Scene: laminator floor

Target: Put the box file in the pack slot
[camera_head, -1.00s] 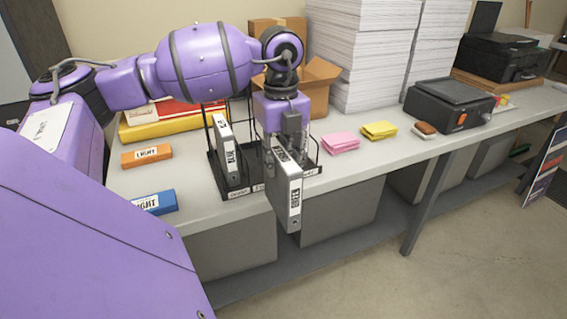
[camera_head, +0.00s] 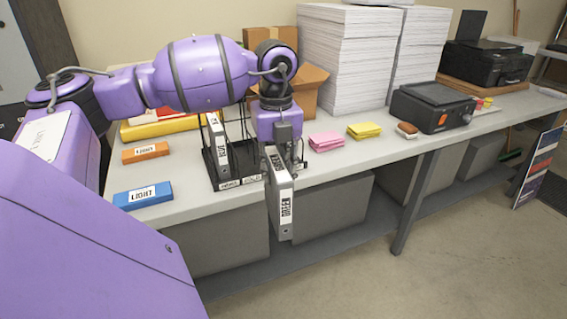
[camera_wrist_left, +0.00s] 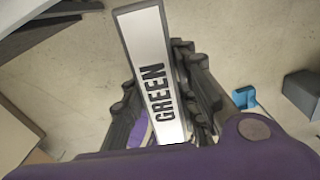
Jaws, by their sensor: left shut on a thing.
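My left gripper (camera_head: 283,148) is shut on a grey box file (camera_head: 283,205) with a white spine label reading GREEN. The file hangs roughly upright, slightly tilted, in front of the table's front edge. In the left wrist view the file's GREEN label (camera_wrist_left: 156,82) sits between the two fingers. A black wire rack (camera_head: 222,184) stands on the table just behind and left of the held file. A file labelled BLUE (camera_head: 218,148) stands in its left part. Small label tags (camera_head: 230,185) line the rack's front; I cannot read them surely. My gripper and the file hide its right part.
An orange box (camera_head: 146,152) and a blue box (camera_head: 143,195) lie left of the rack. Pink notes (camera_head: 326,141) and yellow notes (camera_head: 364,130) lie to the right. Paper stacks (camera_head: 345,60) and a cardboard box (camera_head: 308,85) stand behind. Grey bins (camera_head: 325,205) are under the table.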

